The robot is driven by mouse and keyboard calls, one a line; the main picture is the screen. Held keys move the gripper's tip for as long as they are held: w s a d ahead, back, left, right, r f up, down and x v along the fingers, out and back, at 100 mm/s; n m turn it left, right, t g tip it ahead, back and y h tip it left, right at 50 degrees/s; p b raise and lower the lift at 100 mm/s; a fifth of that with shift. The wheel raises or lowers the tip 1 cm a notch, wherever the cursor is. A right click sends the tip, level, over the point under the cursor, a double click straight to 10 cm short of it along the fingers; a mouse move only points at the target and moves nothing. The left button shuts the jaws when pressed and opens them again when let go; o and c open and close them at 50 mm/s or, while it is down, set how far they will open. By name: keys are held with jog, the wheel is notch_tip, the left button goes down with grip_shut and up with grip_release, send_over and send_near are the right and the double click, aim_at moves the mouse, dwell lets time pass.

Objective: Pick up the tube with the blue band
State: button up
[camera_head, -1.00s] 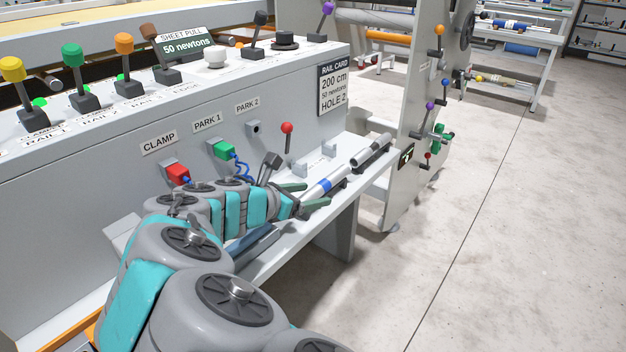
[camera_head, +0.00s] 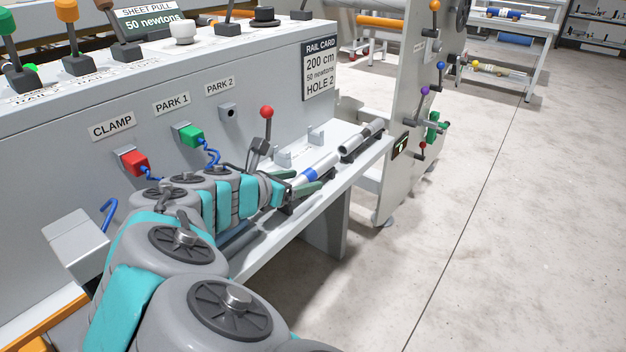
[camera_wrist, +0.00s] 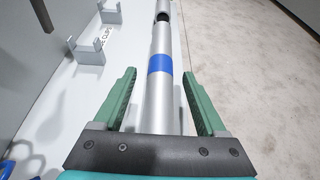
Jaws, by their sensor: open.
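The tube with the blue band (camera_head: 318,169) is a silver-white tube lying along the narrow shelf at the front of the console. In the wrist view the same tube (camera_wrist: 160,92) runs up the middle, with its blue band beyond the fingertips. My gripper (camera_head: 303,184) is open, with one green finger on each side of the tube. In the wrist view the gripper (camera_wrist: 158,85) shows a gap between each finger and the tube. The near end of the tube is hidden by the gripper's palm.
A dark-ended tube (camera_head: 361,138) lies farther along the shelf (camera_head: 290,212). Empty grey cradles (camera_head: 315,135) stand behind the tubes. A red-knobbed lever (camera_head: 266,125) rises near my gripper. Red (camera_head: 134,163) and green (camera_head: 190,136) plugs with blue cables sit on the console face. Open floor lies right.

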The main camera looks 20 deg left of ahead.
grip_shut()
dwell(0.6)
